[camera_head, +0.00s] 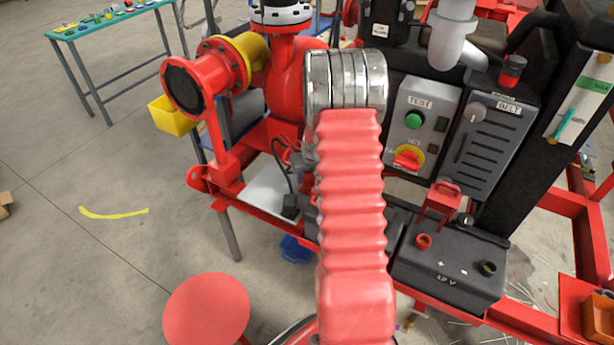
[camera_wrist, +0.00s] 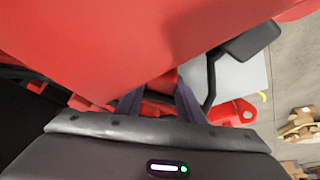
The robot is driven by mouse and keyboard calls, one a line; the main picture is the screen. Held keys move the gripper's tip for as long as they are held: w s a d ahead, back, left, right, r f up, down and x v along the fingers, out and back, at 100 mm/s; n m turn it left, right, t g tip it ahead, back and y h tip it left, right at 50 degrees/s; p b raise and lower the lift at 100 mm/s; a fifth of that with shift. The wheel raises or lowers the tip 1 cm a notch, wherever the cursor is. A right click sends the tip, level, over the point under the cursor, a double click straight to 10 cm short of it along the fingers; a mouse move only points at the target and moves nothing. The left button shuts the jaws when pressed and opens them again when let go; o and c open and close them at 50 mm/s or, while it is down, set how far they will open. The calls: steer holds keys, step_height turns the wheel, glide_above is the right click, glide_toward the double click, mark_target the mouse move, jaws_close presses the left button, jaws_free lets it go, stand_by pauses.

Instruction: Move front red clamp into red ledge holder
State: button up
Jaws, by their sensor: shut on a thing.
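My gripper (camera_wrist: 160,103) shows in the wrist view with its two grey fingers close together at the edge of a large red surface (camera_wrist: 150,40). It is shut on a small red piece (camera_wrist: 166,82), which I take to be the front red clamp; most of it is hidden. In the head view my red ribbed arm covers the middle and hides the gripper. A red clamp-like piece (camera_head: 440,200) stands upright behind the battery (camera_head: 449,272), near its red terminal (camera_head: 423,241). I cannot tell which part is the red ledge holder.
A red pump flange (camera_head: 200,85) with a yellow ring is at left. A black cable (camera_wrist: 211,80) runs beside my fingers in the wrist view. The control box (camera_head: 418,120) and belt cover (camera_head: 490,135) are to the right. Open floor (camera_head: 90,170) lies left.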

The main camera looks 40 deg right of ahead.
steer(key=shift+f, duration=0.5)
stand_by(0.3)
steer(key=o, duration=1.3)
steer(key=shift+o, duration=0.2)
steer(key=v, duration=1.3)
steer(key=shift+a+r, duration=0.15)
steer(key=shift+r, duration=0.15)
steer(key=shift+s, duration=0.15)
